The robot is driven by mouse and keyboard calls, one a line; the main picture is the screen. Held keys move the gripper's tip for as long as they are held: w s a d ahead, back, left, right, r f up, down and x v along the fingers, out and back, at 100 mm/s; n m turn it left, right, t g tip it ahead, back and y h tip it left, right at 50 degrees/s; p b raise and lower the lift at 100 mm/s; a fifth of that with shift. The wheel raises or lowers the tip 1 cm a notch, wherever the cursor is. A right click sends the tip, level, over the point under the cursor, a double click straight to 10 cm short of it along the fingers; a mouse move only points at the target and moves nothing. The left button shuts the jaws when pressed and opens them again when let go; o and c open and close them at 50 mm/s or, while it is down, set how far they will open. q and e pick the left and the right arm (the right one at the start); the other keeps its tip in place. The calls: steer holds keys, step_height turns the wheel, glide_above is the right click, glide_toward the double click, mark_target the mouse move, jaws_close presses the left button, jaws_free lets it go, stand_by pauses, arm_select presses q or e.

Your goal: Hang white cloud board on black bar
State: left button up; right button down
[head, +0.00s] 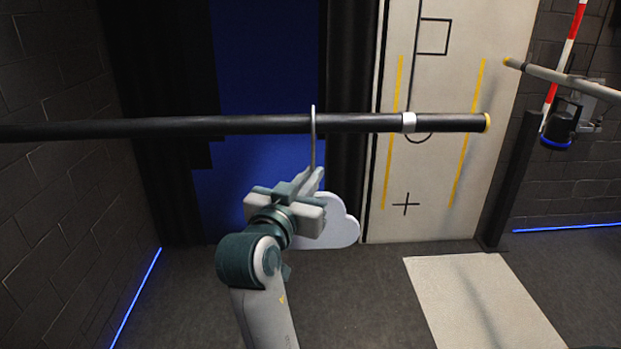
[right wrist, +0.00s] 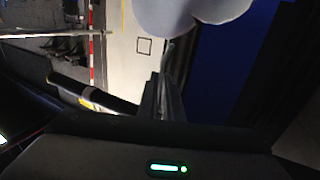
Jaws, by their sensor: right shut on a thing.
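The black bar (head: 220,125) runs level across the head view, with a yellow right end and a silver collar. The white cloud board (head: 343,228) is below the bar, partly hidden behind my right gripper (head: 310,182). Its thin grey hook (head: 313,145) rises from the gripper and crosses in front of the bar, its top just above the bar's upper edge. I cannot tell whether the hook rests on the bar. My right gripper is shut on the board's hook stem. In the right wrist view the cloud board (right wrist: 185,14) is at the top and the bar (right wrist: 95,95) at left. My left gripper is not in view.
A white panel (head: 430,190) with yellow stripes stands behind the bar's right end. Another pole (head: 560,78) and a red-and-white rod (head: 565,55) are at the far right. A pale mat (head: 475,300) lies on the floor. Space below the bar's left part is clear.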

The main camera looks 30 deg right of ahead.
stand_by(0.4)
steer(key=c, duration=1.8)
jaws_free()
steer(key=shift+s+a, duration=0.1)
steer(key=shift+c, duration=0.2)
steer(key=o, duration=0.5)
steer(key=shift+f, duration=0.15)
steer(key=shift+a, duration=0.1)
